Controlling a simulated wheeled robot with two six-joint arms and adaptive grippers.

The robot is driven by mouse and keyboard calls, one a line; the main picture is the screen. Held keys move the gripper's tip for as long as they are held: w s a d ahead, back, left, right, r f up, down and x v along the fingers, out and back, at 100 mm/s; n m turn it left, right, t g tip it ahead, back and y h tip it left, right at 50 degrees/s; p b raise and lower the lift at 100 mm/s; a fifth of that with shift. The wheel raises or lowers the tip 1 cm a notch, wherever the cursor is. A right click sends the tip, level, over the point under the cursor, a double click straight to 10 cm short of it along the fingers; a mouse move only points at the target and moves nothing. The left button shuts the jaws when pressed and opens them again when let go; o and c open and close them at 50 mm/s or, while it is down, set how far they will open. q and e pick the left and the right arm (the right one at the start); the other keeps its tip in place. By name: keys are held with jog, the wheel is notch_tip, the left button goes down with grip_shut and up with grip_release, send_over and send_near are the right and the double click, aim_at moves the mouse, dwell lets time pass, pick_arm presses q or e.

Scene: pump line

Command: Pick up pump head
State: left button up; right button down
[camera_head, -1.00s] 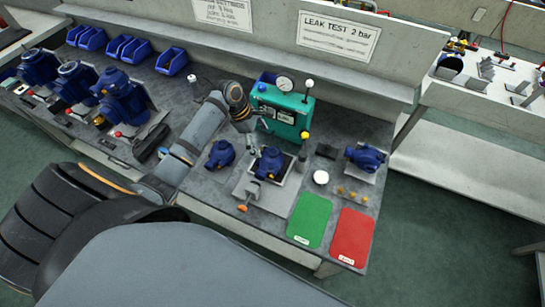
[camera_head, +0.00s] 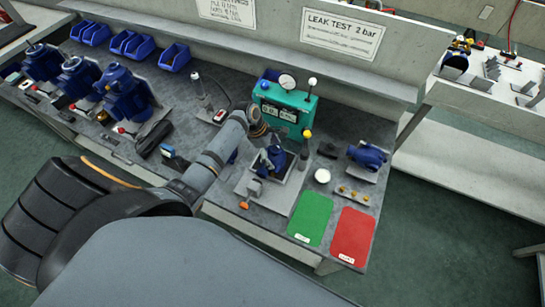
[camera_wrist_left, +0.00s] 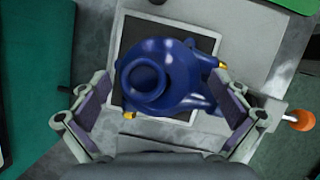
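A dark blue pump head (camera_head: 268,158) sits on the dark square pad of a grey test plate (camera_head: 286,200) in the head view. It shows large in the left wrist view (camera_wrist_left: 165,75), with a round neck and small brass-coloured fittings. My left gripper (camera_head: 268,143) is over it, partly hidden by my wrist. In the left wrist view my left gripper (camera_wrist_left: 161,85) is open, one finger on each side of the pump head. Gaps show, so I see no firm grip. A second blue pump head (camera_head: 233,157) is mostly hidden behind my left arm. My right gripper is not in view.
A teal leak tester (camera_head: 283,108) with a gauge stands behind the plate. An orange-tipped handle (camera_head: 244,205) is at the plate's front. Green (camera_head: 311,217) and red (camera_head: 353,235) mats lie to the right. Another blue pump part (camera_head: 367,156) lies beyond a white round item (camera_head: 322,175).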

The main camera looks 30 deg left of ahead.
aim_at(276, 152)
pick_arm(q)
jog(key=c, duration=1)
jog(key=shift+c, duration=0.2)
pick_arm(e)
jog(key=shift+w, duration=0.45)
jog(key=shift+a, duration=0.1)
pick_arm(q)
jog(key=shift+r, duration=0.15)
jog(key=shift+w+r, duration=0.1)
jog(key=shift+r, duration=0.2)
notch_tip(276, 152, up, 3)
jog(key=shift+a+f, duration=0.15)
jog(key=s+r, duration=0.2)
jog(key=s+a+r, duration=0.1)
jog(key=s+r, duration=0.1)
jog(key=shift+a+r, duration=0.1)
jog(key=shift+s+a+r+p, duration=0.45)
jog(key=shift+s+r, duration=0.45)
jog(key=shift+s, duration=0.7)
jog(key=shift+s+a+r+p, duration=0.5)
jog(key=shift+s+r, duration=0.35)
jog(key=shift+s, duration=0.7)
jog(key=shift+s+a+r+p, duration=0.45)
jog(key=shift+s+r, duration=0.45)
jog(key=shift+s, duration=0.7)
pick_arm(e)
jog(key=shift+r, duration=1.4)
